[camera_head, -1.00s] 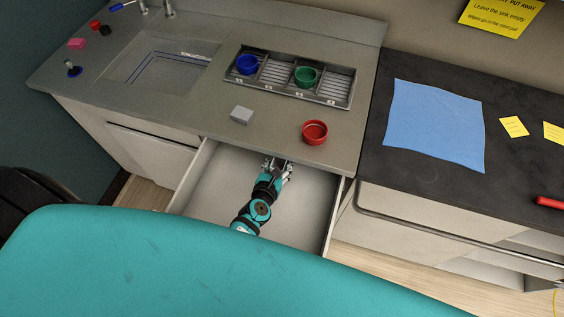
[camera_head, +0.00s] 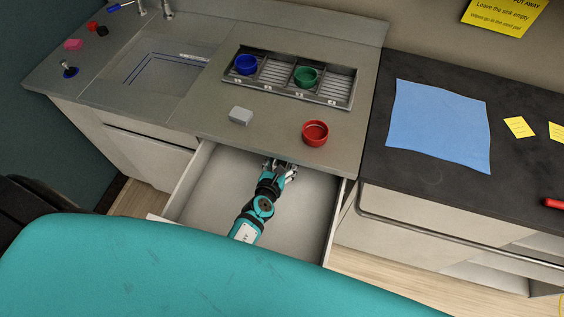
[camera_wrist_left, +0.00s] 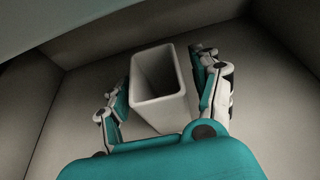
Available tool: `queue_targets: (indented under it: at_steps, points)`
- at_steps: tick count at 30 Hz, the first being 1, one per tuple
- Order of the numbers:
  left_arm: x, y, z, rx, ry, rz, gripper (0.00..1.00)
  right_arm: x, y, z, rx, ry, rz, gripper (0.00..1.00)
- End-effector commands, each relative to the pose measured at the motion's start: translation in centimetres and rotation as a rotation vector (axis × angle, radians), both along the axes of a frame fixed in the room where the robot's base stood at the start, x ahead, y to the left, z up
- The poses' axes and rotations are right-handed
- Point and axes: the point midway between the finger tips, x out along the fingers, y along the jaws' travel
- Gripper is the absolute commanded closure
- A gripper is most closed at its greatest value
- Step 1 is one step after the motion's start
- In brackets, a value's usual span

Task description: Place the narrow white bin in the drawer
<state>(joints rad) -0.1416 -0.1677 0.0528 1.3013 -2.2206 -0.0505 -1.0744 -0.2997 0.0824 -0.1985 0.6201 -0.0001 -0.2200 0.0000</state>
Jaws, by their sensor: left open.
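The narrow white bin (camera_wrist_left: 158,88) stands upright, its opening facing up, inside the open drawer; the drawer floor shows around it in the left wrist view (camera_wrist_left: 85,95). My left gripper (camera_wrist_left: 160,95) is open, with one finger on each side of the bin; small gaps show between fingers and walls. In the head view my left gripper (camera_head: 281,168) reaches down into the drawer (camera_head: 308,215) near its back, under the counter edge. I cannot make out the bin there, behind the gripper. My right gripper is not in view.
On the counter above the drawer are a red bowl (camera_head: 315,133), a grey block (camera_head: 240,116) and a divided steel tray (camera_head: 325,88) with blue (camera_head: 246,64) and green (camera_head: 307,77) cups. The drawer's right side is free. A blue sheet (camera_head: 440,125) lies on the dark counter.

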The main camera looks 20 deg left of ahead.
Motion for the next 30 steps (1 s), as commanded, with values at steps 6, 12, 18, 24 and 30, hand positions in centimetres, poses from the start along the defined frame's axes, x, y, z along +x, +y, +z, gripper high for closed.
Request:
queue_targets:
  at_steps: [6, 12, 18, 24, 30]
  points:
    - [-0.3, 0.0, 0.6, 0.0, 0.001, 0.001, 0.35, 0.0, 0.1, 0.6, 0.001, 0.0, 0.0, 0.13]
    - [-3.7, -0.1, 2.2, 0.002, 0.004, -0.002, 0.35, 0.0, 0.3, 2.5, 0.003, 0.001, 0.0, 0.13]
    - [-7.7, -0.4, 3.8, 0.002, 0.003, -0.002, 0.35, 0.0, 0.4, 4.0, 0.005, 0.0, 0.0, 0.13]
    - [-10.3, -0.5, 4.7, 0.001, 0.001, 0.0, 0.35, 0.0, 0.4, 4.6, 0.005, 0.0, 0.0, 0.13]
    - [-11.1, -0.6, 5.0, 0.0, 0.0, 0.0, 0.35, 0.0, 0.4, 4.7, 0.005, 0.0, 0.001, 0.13]
